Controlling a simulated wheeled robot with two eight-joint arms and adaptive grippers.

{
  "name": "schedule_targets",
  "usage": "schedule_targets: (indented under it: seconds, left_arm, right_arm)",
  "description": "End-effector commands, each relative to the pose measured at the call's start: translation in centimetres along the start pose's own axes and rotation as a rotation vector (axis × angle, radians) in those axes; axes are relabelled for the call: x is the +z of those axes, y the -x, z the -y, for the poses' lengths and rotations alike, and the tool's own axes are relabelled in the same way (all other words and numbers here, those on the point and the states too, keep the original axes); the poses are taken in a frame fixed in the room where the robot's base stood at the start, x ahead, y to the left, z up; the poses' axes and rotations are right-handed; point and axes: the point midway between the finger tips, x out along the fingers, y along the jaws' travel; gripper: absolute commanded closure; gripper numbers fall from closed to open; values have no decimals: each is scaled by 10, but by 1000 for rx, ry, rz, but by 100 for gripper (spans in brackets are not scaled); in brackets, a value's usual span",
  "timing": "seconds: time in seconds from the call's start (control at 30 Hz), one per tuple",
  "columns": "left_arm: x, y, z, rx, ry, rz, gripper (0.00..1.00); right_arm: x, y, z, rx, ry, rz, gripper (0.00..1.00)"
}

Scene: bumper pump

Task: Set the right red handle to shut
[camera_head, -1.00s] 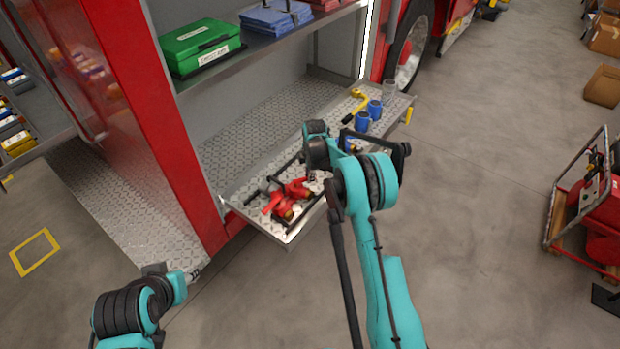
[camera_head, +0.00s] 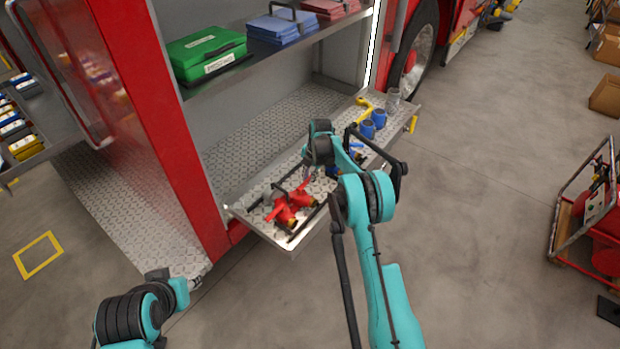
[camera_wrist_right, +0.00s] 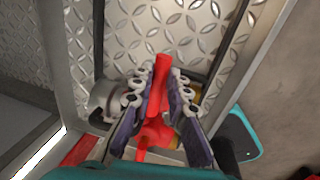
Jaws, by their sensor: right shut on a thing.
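The red-handled valve fitting (camera_head: 285,214) lies on the lowered metal tray of the truck, near its front left corner. In the right wrist view a red handle (camera_wrist_right: 159,72) stands between the two fingers of my right gripper (camera_wrist_right: 160,88), which is shut on it. A second red part (camera_wrist_right: 150,138) shows lower between the fingers. In the head view my right gripper (camera_head: 306,180) is small and partly hidden by its own wrist. My left gripper (camera_head: 200,274) is low at the left, away from the fitting; its fingers are too small to read.
The tray (camera_head: 240,212) has a raised rim and dark bars. Blue fittings (camera_head: 379,119) and a yellow tool (camera_head: 364,104) lie farther back on it. A green case (camera_head: 207,52) sits on the shelf above. A red cart (camera_head: 598,225) stands right; the floor between is clear.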

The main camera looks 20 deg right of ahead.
Motion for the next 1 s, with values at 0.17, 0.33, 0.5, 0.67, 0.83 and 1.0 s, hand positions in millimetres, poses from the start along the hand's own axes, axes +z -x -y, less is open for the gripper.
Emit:
schedule_targets:
  seconds: [0.17,0.33,0.5,0.67,0.83,1.0]
  left_arm:
    - [0,0,0,0,0,0,63]
    - [0,0,0,0,0,0,63]
    - [0,0,0,0,0,0,63]
    - [0,0,0,0,0,0,63]
    - [0,0,0,0,0,0,63]
    - [0,0,0,0,0,0,63]
  right_arm:
    - [0,0,-1,1,12,-3,100]
    - [0,0,-1,1,13,-3,100]
    - [0,0,-1,1,12,-3,74]
    - [0,0,-1,0,11,-2,63]
    - [0,0,-1,0,11,-2,63]
    - [0,14,-1,0,10,-2,63]
